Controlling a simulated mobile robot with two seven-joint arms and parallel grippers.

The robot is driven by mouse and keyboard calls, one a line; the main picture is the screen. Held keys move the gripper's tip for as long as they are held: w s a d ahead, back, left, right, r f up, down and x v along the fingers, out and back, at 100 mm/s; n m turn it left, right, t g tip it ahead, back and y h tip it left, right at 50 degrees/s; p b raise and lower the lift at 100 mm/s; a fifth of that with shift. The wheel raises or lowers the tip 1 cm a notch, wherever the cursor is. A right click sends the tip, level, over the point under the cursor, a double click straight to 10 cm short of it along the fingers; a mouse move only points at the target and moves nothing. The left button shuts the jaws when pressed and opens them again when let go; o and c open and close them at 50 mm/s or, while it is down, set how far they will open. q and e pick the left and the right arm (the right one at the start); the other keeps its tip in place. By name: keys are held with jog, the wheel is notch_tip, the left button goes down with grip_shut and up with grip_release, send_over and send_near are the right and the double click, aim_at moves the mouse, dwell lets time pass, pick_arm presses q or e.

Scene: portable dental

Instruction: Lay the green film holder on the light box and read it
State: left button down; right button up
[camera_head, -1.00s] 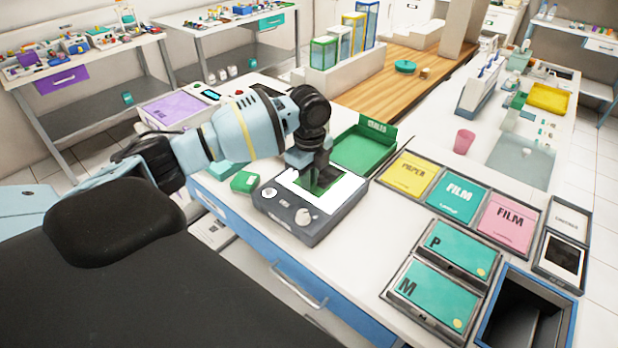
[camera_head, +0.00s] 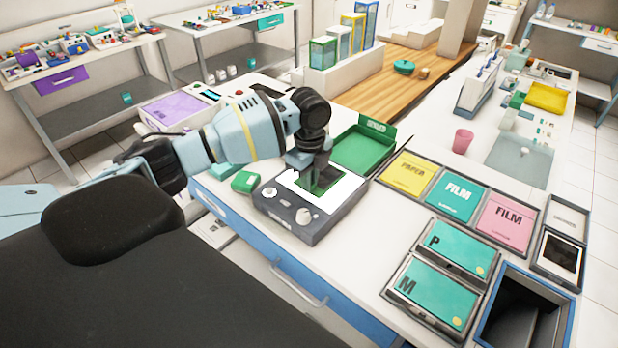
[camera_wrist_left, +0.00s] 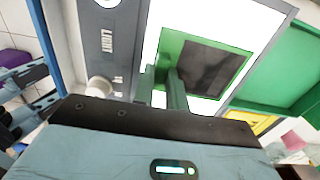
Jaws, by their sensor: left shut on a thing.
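The green film holder (camera_head: 329,184), a green frame around a dark film, is over the white lit panel of the light box (camera_head: 303,217). It appears to lie flat on or very close to the panel; I cannot tell whether it fully rests there. My left gripper (camera_head: 308,176) is shut on the holder's edge. In the left wrist view, the fingers (camera_wrist_left: 168,88) meet the near left edge of the holder (camera_wrist_left: 212,66), and the bright panel (camera_wrist_left: 262,14) shows around it. My right gripper is not in view.
A green tray (camera_head: 364,153) stands just behind the light box. Yellow, teal and pink packets (camera_head: 505,222) lie to the right, with an open blue-edged bin (camera_head: 480,328) at the front right. A small green box (camera_head: 246,182) sits left of the light box.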

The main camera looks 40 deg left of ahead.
pick_arm(q)
jog(key=c, duration=1.3)
grip_release()
jog(key=shift+c, duration=0.2)
notch_tip(320, 180, up, 8)
jog(key=shift+f, duration=0.1)
